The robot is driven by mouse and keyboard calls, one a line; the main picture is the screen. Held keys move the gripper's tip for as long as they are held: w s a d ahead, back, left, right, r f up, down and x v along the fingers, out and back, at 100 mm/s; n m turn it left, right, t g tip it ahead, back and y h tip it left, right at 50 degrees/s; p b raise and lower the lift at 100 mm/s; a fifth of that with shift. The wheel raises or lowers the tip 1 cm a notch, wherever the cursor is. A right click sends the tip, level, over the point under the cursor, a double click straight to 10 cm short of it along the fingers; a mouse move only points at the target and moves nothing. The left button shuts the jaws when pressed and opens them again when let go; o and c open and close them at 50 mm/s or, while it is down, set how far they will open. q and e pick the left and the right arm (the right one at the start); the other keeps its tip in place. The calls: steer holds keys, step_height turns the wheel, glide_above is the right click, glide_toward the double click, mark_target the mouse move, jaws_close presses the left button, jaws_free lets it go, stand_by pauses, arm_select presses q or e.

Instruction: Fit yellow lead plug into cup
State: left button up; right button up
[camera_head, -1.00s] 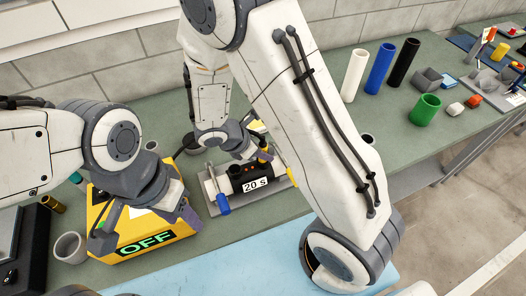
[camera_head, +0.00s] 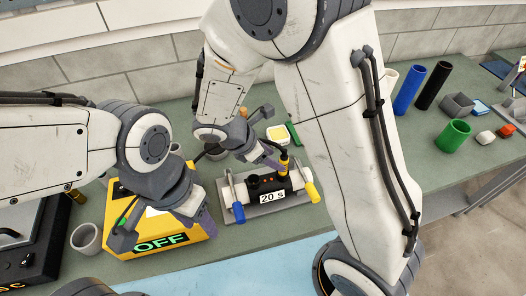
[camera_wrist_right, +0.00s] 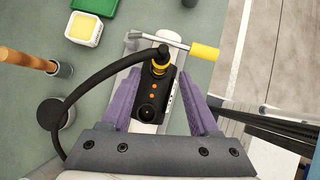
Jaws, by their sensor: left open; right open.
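The yellow lead plug (camera_head: 284,164) stands upright at the right end of the black block labelled "20 s" (camera_head: 262,185). In the right wrist view the plug (camera_wrist_right: 157,68), with a black cable, sits at the block's far end; how deep it is seated I cannot tell. A round black socket (camera_wrist_right: 149,109) is open at the near end. My right gripper (camera_head: 268,142) is open; in the wrist view its purple fingers (camera_wrist_right: 158,110) lie either side of the block, with nothing gripped. My left gripper (camera_head: 162,226) is open and empty, over the yellow "OFF" box (camera_head: 125,243).
The block lies in a grey clamp fixture with a blue handle (camera_head: 238,211) and a yellow handle (camera_head: 309,188). A grey cup (camera_head: 86,238) stands left of the box. Coloured tubes (camera_head: 409,88) and a green cup (camera_head: 453,134) stand at the right. My right arm hides the table's middle.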

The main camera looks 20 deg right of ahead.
steer(key=s+a+r+m+y, duration=0.4)
steer(key=s+m, duration=0.2)
steer(key=s, duration=0.2)
steer(key=s+a+r+m+g+y, duration=0.1)
steer(key=s+a+r+m+y, duration=0.2)
steer(key=s+m, duration=0.4)
steer(key=shift+s+a+r+g+y, duration=0.35)
steer(key=shift+s+a+r, duration=0.3)
steer(key=shift+s+a, duration=0.4)
steer(key=shift+d, duration=0.1)
